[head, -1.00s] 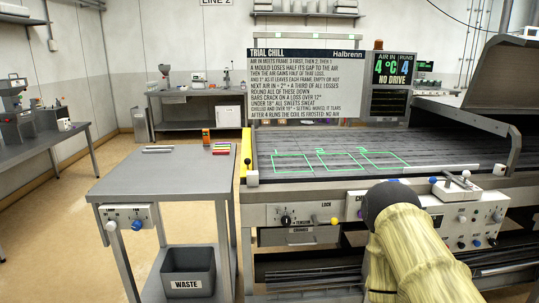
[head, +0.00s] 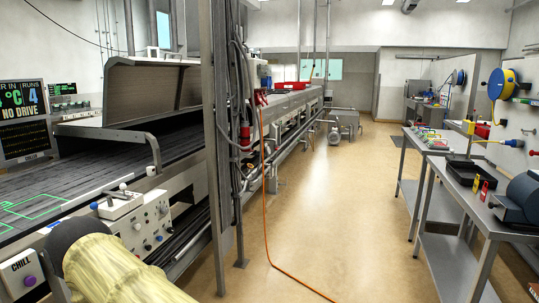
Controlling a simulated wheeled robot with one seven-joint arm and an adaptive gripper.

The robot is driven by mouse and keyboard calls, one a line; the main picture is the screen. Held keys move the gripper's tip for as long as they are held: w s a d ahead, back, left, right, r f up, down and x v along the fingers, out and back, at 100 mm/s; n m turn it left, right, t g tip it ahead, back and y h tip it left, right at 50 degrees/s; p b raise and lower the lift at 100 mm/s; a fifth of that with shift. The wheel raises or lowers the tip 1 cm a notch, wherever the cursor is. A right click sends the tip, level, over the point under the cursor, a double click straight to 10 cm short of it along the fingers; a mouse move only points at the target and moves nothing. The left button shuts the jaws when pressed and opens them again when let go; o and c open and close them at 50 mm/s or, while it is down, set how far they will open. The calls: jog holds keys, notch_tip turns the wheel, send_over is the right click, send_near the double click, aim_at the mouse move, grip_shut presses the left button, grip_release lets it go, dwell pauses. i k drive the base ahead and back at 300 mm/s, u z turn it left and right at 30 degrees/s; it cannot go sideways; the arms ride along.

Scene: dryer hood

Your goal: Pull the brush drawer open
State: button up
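I cannot make out a brush drawer in the head view. My arm shows at the lower left as a pale yellow sleeve with a dark rounded joint. My gripper and its fingers are not in view, so I cannot see whether they hold anything. The arm hides part of the front of the machine (head: 140,229), whose control panel carries several knobs and buttons. A plate marked CHILL (head: 22,272) with a purple knob sits at the lower left edge.
An orange hose (head: 268,215) runs down onto the floor. The aisle (head: 340,200) is wide and clear.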

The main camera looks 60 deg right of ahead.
aim_at(244, 155)
jog(key=z, duration=2.1)
jog(key=i, duration=0.8)
jog(key=z, duration=0.6)
jog(key=i, duration=3.3)
jog(key=u, duration=1.35)
jog(key=i, duration=1.3)
jog(key=u, duration=0.85)
